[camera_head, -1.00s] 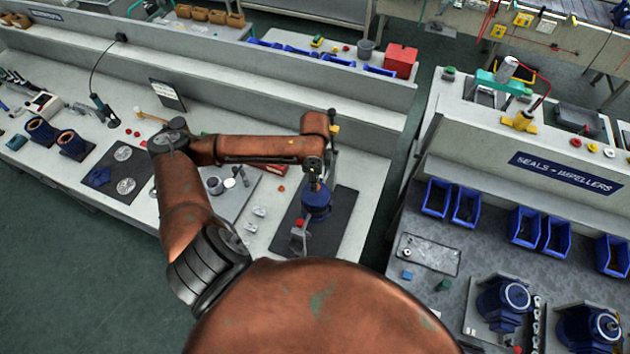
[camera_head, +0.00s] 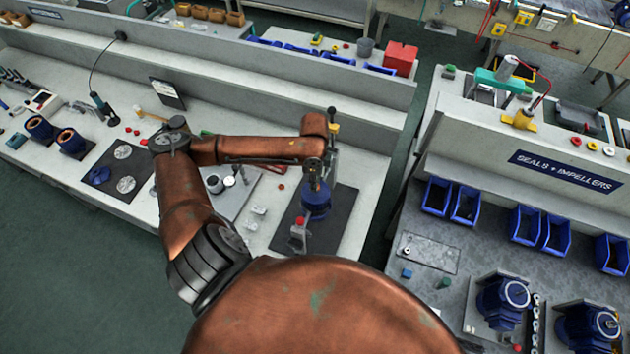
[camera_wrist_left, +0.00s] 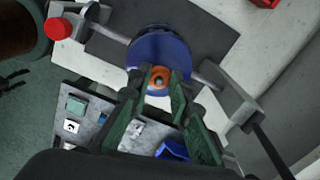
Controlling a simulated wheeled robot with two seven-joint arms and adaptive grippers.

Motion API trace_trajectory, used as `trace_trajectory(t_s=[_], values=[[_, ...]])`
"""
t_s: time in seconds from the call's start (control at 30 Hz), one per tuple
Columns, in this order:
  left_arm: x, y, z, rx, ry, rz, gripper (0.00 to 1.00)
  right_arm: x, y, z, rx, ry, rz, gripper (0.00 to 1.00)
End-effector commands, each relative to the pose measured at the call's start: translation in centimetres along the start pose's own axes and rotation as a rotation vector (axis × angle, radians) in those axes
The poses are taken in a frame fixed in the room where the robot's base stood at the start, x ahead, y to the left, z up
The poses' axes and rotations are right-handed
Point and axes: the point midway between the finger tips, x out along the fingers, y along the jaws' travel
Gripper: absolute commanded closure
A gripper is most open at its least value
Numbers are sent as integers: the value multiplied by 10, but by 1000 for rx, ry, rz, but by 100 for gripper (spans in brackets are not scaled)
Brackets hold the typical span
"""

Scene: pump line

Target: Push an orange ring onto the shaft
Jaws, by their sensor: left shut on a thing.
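My left gripper (camera_wrist_left: 160,86) is shut on an orange ring (camera_wrist_left: 158,73) in the left wrist view. In the head view the left gripper (camera_head: 313,172) points down just above the blue housing (camera_head: 317,203), which stands on a dark mat (camera_head: 343,213). My right gripper is not in view.
A clamp with a red knob (camera_wrist_left: 58,28) grips beside the housing. A small orange piece (camera_head: 281,187) lies on the bench left of the mat. A grey bench divider (camera_head: 300,80) runs behind. Blue bins (camera_head: 437,197) stand on the right bench.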

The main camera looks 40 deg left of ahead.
Motion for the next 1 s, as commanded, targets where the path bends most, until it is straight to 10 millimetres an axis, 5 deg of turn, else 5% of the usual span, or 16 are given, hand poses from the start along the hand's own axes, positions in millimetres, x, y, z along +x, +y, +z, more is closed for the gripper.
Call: trace_trajectory(t_s=[1.0], values=[[12, 0, 0, -1, -1, 2, 89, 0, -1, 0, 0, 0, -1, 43]])
